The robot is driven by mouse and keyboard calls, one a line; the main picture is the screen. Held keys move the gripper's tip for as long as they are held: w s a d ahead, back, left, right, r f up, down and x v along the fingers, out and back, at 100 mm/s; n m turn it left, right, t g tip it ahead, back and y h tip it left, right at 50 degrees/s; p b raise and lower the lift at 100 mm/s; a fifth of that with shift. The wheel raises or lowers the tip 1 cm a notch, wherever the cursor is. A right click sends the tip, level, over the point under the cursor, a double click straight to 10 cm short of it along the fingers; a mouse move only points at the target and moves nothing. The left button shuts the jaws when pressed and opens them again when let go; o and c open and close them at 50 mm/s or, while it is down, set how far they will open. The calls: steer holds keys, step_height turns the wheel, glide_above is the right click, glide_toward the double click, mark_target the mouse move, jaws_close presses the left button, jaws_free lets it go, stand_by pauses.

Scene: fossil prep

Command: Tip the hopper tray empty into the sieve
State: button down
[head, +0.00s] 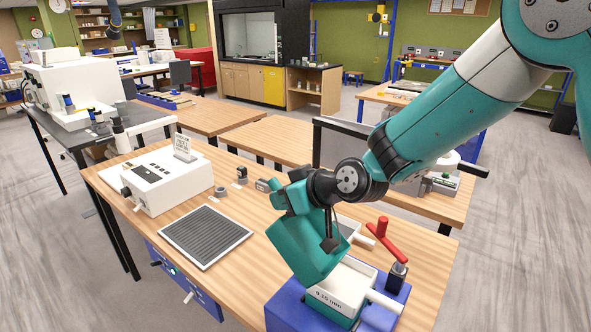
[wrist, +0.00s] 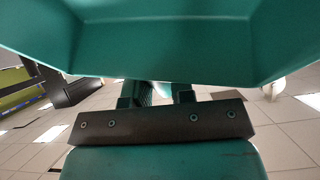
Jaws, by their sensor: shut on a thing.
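The teal hopper tray (head: 305,250) is held steeply tilted over the front right of the wooden bench. Its lower end is just above or against the white sieve (head: 331,298), marked 0.15 mm; I cannot tell if they touch. The sieve sits on a blue base (head: 284,308), and the tray covers part of it. In the wrist view, the tray (wrist: 160,62) spans the top of the picture, and no loose material shows on the visible part. My gripper (wrist: 157,95) is shut on the tray. Whether anything lies in the sieve cannot be told.
A red T-shaped handle (head: 380,240) stands behind the sieve. Another white piece with a handle (head: 350,229) is partly hidden behind the tray. A dark ribbed mat (head: 206,237) and a white instrument box (head: 170,181) lie to the left. Bare bench shows between mat and blue base.

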steer(key=a+f+n+g+h+p, duration=0.1)
steer(key=a+f+g+h+p, duration=0.1)
steer(key=f+h+p, duration=0.4)
steer(key=shift+w+a+g+h, duration=0.4)
steer(key=shift+w+a+h, duration=0.1)
steer(key=shift+a, duration=0.1)
steer(key=shift+f, duration=0.1)
